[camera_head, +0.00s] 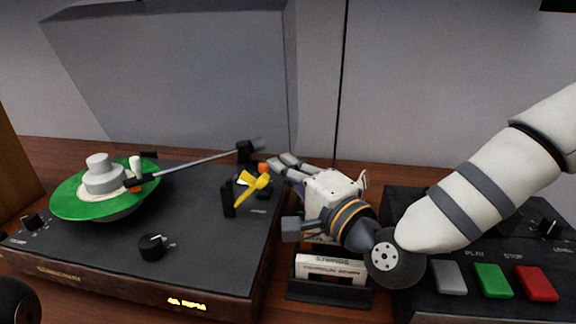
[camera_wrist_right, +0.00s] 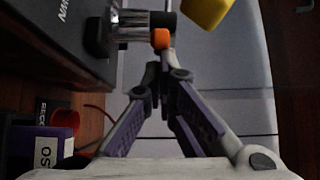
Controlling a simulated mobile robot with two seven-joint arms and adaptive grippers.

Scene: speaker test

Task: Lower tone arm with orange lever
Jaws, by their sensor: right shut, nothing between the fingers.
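The turntable (camera_head: 200,230) stands at left with a green record (camera_head: 72,200) on its platter. The tone arm (camera_head: 205,159) reaches from its pivot at the back right to the record, its head over the record's right part; whether it touches cannot be told. The lever's orange tip (camera_head: 262,168) shows beside the pivot, and also in the right wrist view (camera_wrist_right: 160,39). My right gripper (camera_head: 283,164) is shut and empty, its fingertips just right of the orange tip. In the right wrist view its fingertips (camera_wrist_right: 163,72) are close to the orange tip; contact is unclear. My left gripper is out of view.
A yellow part (camera_head: 252,188) stands on the deck near the pivot. A black knob (camera_head: 152,246) is at the deck's front. A holder with a cassette (camera_head: 330,268) is below my right gripper. A player with grey, green and red buttons (camera_head: 493,281) is at right.

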